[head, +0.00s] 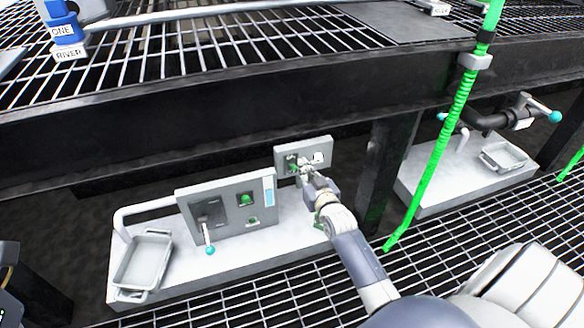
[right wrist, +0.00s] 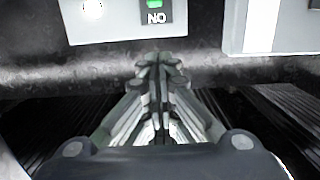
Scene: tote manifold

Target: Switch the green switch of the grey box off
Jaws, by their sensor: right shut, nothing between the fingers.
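The small grey box (head: 322,145) is fixed behind the white ledge, right of a larger grey panel. Its green switch (head: 292,167) shows beside my right gripper (head: 304,168), which partly covers the box's front. In the right wrist view the box (right wrist: 112,30) is at the top edge, with the green switch (right wrist: 154,4) cut off above a dark plate lettered "NO". The switch position cannot be told. My right gripper (right wrist: 162,65) is shut and empty, its fingertips appearing just below the box; contact cannot be told.
The larger grey panel (head: 228,228) carries another green switch (head: 246,199) and a lever with a teal knob (head: 210,250). A grey tray (head: 145,262) sits left on the ledge. A green coiled hose (head: 437,150) hangs right of my arm. A dark beam (head: 200,110) runs above.

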